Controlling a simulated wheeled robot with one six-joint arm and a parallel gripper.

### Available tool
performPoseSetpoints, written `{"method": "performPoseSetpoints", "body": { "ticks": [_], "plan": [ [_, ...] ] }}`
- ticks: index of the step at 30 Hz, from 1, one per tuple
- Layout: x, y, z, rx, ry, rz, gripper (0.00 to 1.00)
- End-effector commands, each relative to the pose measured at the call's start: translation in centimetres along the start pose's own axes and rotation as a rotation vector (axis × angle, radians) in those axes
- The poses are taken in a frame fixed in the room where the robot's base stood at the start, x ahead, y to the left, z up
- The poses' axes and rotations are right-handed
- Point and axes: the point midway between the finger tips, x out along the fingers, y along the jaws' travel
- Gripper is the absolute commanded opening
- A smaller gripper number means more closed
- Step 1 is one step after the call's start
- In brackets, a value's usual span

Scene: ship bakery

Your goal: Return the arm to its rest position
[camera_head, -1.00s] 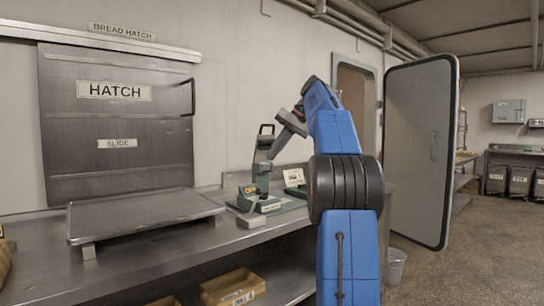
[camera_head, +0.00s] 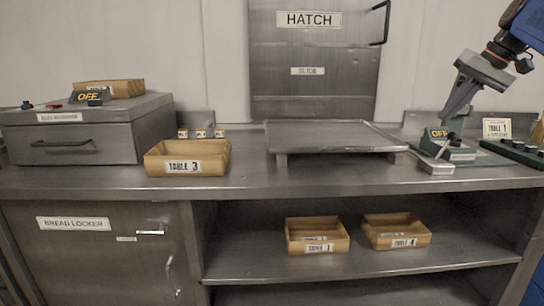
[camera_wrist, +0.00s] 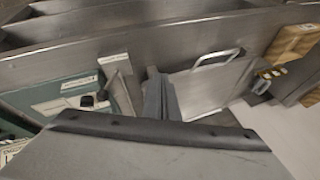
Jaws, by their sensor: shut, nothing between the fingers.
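My arm enters the head view at the upper right edge. My gripper (camera_head: 452,108) points down and left, shut and empty, just above or in front of the green device (camera_head: 455,152) with an OFF label; I cannot tell whether they touch. In the wrist view the narrow shut fingers (camera_wrist: 160,95) show beyond the dark edge of the gripper body. The hatch (camera_head: 312,60) is a closed metal panel with a black handle, left of the arm.
A raised metal tray (camera_head: 330,136) stands on the counter below the hatch. A Table 3 box (camera_head: 187,158) and a metal cabinet (camera_head: 70,135) are at left. Two boxes sit on the lower shelf (camera_head: 365,255). A Table 1 card (camera_head: 496,128) stands at right.

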Motion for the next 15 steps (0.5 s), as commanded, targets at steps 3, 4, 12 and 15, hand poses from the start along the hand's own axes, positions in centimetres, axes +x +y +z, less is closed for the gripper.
{"method": "performPoseSetpoints", "body": {
  "ticks": [3,4,12,15],
  "plan": [
    [2.1,-2.4,3.9,-0.006,-0.01,0.031,0.0],
    [2.6,-2.8,4.8,-0.007,-0.011,0.039,0.0],
    [7.5,-5.5,14.2,-0.034,-0.021,0.116,0.0],
    [9.4,-5.9,17.9,-0.052,-0.021,0.143,0.0]
  ]
}}
